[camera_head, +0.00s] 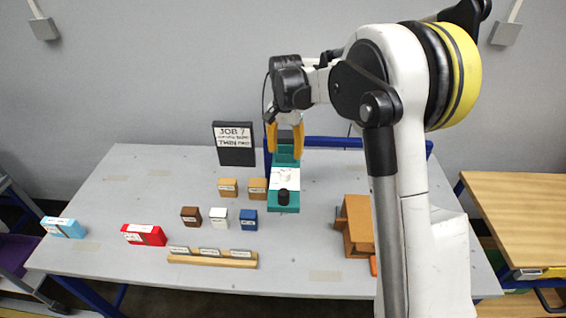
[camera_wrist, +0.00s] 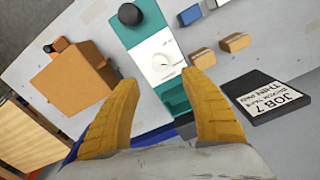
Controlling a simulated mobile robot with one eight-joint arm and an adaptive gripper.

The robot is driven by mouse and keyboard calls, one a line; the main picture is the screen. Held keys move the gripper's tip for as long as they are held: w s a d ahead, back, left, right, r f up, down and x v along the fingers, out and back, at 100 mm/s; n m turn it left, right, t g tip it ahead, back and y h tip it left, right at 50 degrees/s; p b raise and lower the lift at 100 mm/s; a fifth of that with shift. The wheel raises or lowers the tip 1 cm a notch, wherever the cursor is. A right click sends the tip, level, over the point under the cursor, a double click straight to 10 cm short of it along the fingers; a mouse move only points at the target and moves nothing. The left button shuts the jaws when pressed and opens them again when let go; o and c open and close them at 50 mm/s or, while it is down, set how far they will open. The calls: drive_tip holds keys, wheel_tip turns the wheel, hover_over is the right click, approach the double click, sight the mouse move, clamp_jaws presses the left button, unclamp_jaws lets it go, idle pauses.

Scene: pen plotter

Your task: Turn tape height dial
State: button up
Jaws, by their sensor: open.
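A teal device (camera_head: 287,208) stands near the middle of the table. It has a white panel (camera_head: 285,178) on top and a black knob (camera_head: 284,197) at its near end. In the wrist view a round white dial with markings (camera_wrist: 163,66) shows on the white panel, and the black knob (camera_wrist: 130,14) is at the top edge. I cannot tell for certain which one is the tape height dial. My gripper (camera_head: 285,150) is open and empty, pointing down above the far part of the device. In the wrist view its yellow fingertips (camera_wrist: 159,77) frame the white dial, apparently without touching it.
A black "JOB 7" sign (camera_head: 234,145) stands behind, left of the device. Small tan, brown, white and blue blocks (camera_head: 248,218) lie left of it. A wooden strip (camera_head: 212,259) is at the front, an orange-brown box (camera_head: 357,225) at right. Red (camera_head: 144,235) and light-blue (camera_head: 64,227) boxes lie left.

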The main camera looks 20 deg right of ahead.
sight(285, 172)
wheel_tip(285, 172, down, 10)
drive_tip(key=shift+s+f+b, duration=0.15)
drive_tip(key=shift+b, duration=0.7)
clamp_jaws()
